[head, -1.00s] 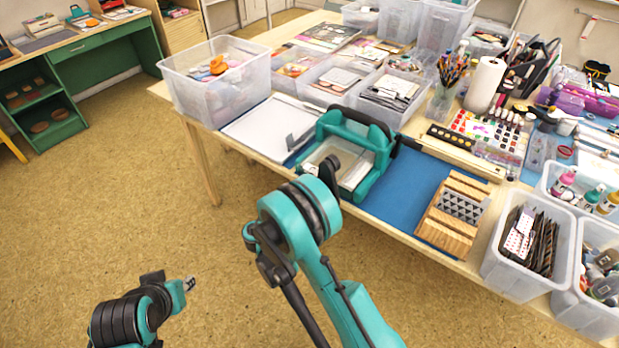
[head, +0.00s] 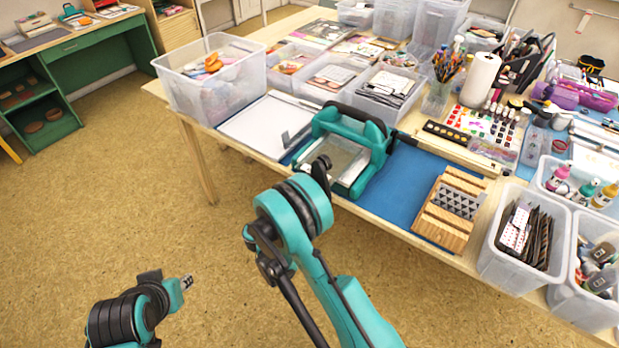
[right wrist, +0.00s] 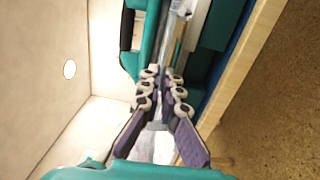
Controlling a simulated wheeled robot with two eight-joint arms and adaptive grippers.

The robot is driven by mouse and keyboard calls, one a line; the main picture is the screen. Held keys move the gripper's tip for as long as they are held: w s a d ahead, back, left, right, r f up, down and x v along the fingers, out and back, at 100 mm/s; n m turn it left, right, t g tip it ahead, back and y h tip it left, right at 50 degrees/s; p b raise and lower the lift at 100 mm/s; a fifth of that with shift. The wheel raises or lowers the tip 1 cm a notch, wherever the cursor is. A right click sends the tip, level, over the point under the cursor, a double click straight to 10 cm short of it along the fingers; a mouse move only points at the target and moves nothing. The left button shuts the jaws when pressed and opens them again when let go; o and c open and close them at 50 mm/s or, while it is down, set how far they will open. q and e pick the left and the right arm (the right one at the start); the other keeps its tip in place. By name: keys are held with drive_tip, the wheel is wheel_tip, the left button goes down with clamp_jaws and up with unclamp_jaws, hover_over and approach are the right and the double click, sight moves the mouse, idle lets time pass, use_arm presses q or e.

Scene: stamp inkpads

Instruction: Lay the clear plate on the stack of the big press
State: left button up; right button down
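The big press (head: 378,167) is a teal frame with a dark top bar, standing on the blue mat near the table's front edge. A greyish pane shows inside its frame in the head view; I cannot tell the stack from the plate there. My right gripper (right wrist: 163,92) is over the press's near side, its purple fingers close together on a thin, pale see-through strip (right wrist: 174,40), which looks like the clear plate seen edge-on. Teal press parts (right wrist: 145,50) show beyond the fingers. My left gripper (head: 187,282) hangs low over the floor, away from the table, its fingertips too small to read.
A wooden block rack (head: 445,212) stands to the right on the blue mat (head: 400,195). Bins and paints crowd the back and right.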

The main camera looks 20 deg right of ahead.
drive_tip(key=shift+f, duration=0.2)
drive_tip(key=shift+f, duration=0.4)
idle(0.6)
drive_tip(key=c, duration=1.6)
unclamp_jaws()
drive_tip(key=shift+c, duration=0.2)
